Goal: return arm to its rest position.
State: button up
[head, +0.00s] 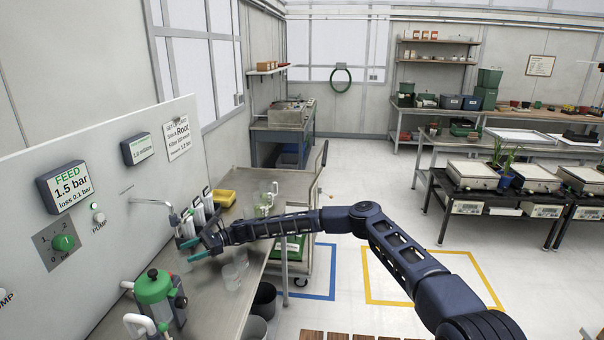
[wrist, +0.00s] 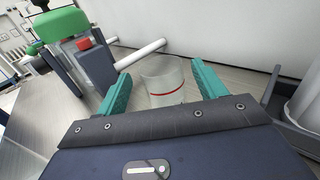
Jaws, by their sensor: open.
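My arm stretches from the lower right across the head view to the bench (head: 225,315) along the left wall. My gripper (head: 192,250) is over the bench, near the wall panel, with its teal fingers apart. In the wrist view my gripper (wrist: 162,80) is open, and a clear cup with a red line (wrist: 163,88) shows between the fingers. I see no finger touching it, and its distance is hard to judge. The cup cannot be made out clearly between the fingers in the head view.
A green-topped canister (head: 154,288) stands nearer on the bench; it is upper left in the wrist view (wrist: 62,24). Clear beakers (head: 240,258) stand right of my gripper. Floor right of the bench is partly open.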

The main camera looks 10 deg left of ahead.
jog(key=w+d+r+n+t+h, duration=0.1)
jog(key=d+r+n+t+h, duration=0.25)
jog(key=d+r, duration=0.9)
jog(key=w+d+r+n+t+h, duration=0.25)
jog(key=d+r+t+h, duration=0.2)
jog(key=d, duration=1.65)
jog(key=w+d+r+n+t+h, duration=0.1)
jog(key=d+r+n+t+h, duration=0.5)
jog(key=d, duration=1.1)
jog(key=s+d+r+m, duration=0.1)
jog(key=s+d+r, duration=0.25)
jog(key=d, duration=0.25)
jog(key=s+d+r+m+t+y, duration=0.1)
jog(key=s+d+r, duration=0.1)
jog(key=d+r, duration=0.25)
jog(key=s+d+r+m, duration=0.1)
jog(key=s+d+r, duration=0.2)
jog(key=d, duration=0.4)
jog(key=s+d+r+t, duration=0.1)
jog(key=s+d+t, duration=0.1)
jog(key=s+d, duration=1)
jog(key=shift+s+r, duration=0.2)
jog(key=shift+s, duration=0.1)
